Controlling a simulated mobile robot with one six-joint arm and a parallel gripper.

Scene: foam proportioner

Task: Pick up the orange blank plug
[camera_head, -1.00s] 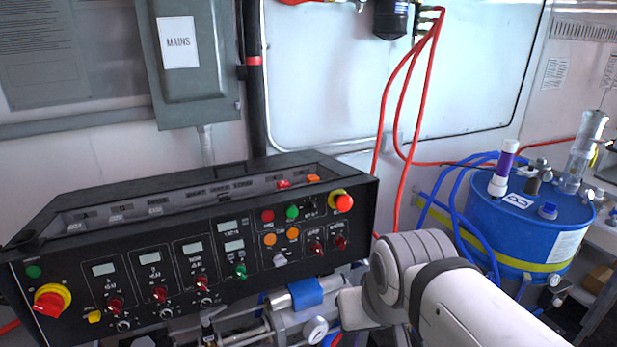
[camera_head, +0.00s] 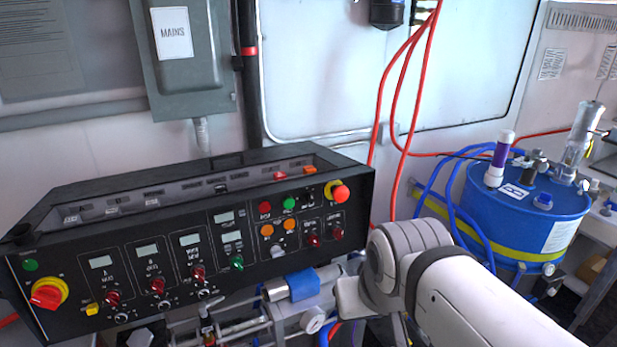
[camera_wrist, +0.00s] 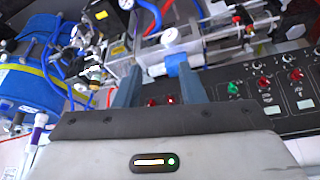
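A small orange piece (camera_head: 310,170), which looks like the orange blank plug, sits at the right end of the recessed trough on top of the black control panel (camera_head: 110,247). A red piece (camera_head: 279,176) sits just left of it. I cannot make out the orange piece in the wrist view. My gripper (camera_wrist: 160,72) shows in the wrist view with its two grey-blue fingers apart and nothing held between them. In the head view my arm's grey wrist hides the fingers, low and right of the panel.
A blue drum (camera_head: 515,222) with hoses stands at the right. Red hoses (camera_head: 402,110) hang in front of the wall behind. Pipework with a blue-banded cylinder (camera_head: 302,284) runs below the panel's front. Knobs, including a red-yellow switch (camera_head: 48,292), protrude from the panel face.

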